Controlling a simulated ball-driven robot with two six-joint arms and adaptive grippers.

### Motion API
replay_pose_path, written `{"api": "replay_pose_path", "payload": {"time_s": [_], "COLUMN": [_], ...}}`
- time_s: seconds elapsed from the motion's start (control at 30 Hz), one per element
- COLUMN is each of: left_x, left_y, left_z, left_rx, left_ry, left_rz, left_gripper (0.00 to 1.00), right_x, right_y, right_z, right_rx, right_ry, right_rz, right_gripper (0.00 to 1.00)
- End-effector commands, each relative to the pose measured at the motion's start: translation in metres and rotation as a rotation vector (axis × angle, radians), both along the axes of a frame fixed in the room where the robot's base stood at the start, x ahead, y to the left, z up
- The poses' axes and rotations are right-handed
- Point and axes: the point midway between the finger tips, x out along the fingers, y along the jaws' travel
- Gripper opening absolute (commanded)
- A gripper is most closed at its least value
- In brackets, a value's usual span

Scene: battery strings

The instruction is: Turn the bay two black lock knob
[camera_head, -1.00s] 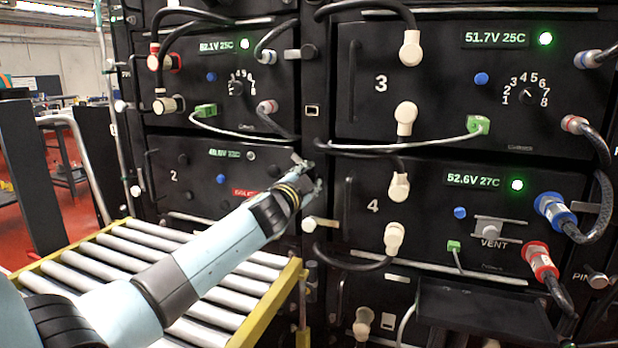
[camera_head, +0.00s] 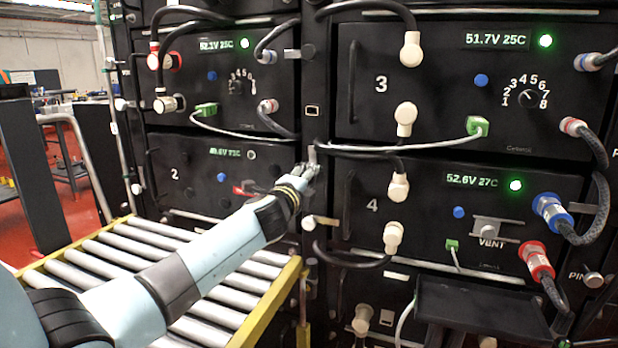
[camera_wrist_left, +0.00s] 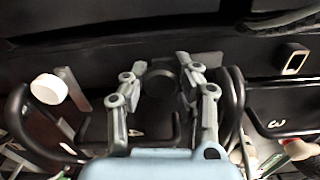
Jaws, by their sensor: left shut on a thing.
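The black lock knob (camera_wrist_left: 160,84) is a dark round knob on the black rack post beside bay two. In the left wrist view it sits between the two grey fingers of my left gripper (camera_wrist_left: 163,66), which is shut on it. In the head view my left gripper (camera_head: 306,168) is at the post between bay two (camera_head: 175,174) and bay four, and it hides the knob there. The knob's exact turn angle cannot be made out. My right gripper is not in view.
A white knob (camera_head: 309,223) sits lower on the same post. Black cables with cream plugs (camera_head: 398,187) hang by bays three and four. A thin grey cable (camera_head: 400,149) runs close to the gripper. A roller table (camera_head: 150,270) stands below my left arm.

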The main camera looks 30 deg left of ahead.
Motion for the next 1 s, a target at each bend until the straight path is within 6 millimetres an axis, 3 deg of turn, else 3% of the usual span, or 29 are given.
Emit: {"api": "replay_pose_path", "payload": {"time_s": [0.73,0.77,0.93,1.0], "left_x": [0.0001,0.0001,0.0001,0.0004], "left_y": [-0.0012,-0.0012,-0.0014,-0.0016], "left_z": [-0.0002,-0.0002,0.0002,0.0009], "left_rx": [0.085,0.085,0.084,0.083], "left_ry": [0.02,0.02,0.019,0.017], "left_rz": [-0.003,-0.003,-0.003,-0.003], "left_gripper": [0.0,0.3,0.52,0.55], "right_x": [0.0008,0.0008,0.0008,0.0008], "right_y": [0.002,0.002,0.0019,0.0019], "right_z": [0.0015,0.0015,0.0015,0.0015], "right_rx": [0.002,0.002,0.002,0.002], "right_ry": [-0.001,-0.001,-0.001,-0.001], "right_rz": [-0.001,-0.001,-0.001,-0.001], "right_gripper": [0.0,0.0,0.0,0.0]}}
